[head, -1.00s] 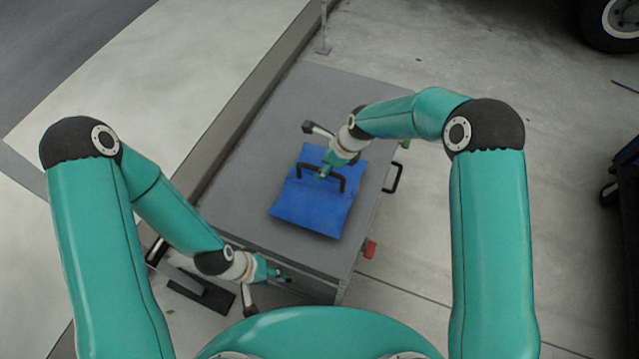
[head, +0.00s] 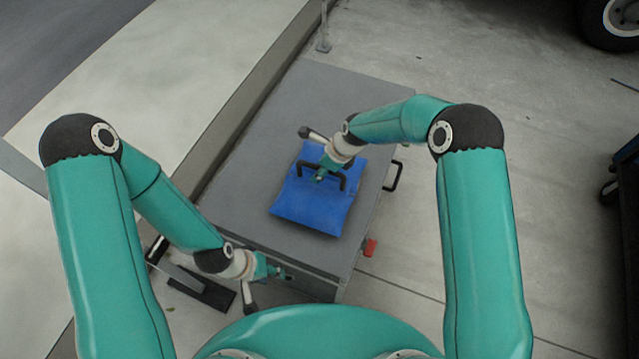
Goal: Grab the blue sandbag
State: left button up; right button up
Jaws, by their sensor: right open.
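The blue sandbag (head: 311,206) lies flat on the grey top of a cabinet (head: 268,155), with a black handle (head: 343,182) standing up across its middle. My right gripper (head: 320,176) is open at the handle, over the upper middle of the bag. Whether its fingers are around the handle or only beside it is too small to tell. My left gripper (head: 284,274) is low, beside the cabinet's near left edge and apart from the bag. Its fingers are too small to show whether they are open.
The cabinet has a black side handle (head: 393,176) and a red part (head: 370,248) on its right. A curb (head: 237,112) runs along its left. A black-footed stand (head: 200,287) is near the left arm.

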grip_shut()
dwell(0.3)
jog(key=shift+w+r, duration=0.2)
jog(key=shift+w, duration=0.1)
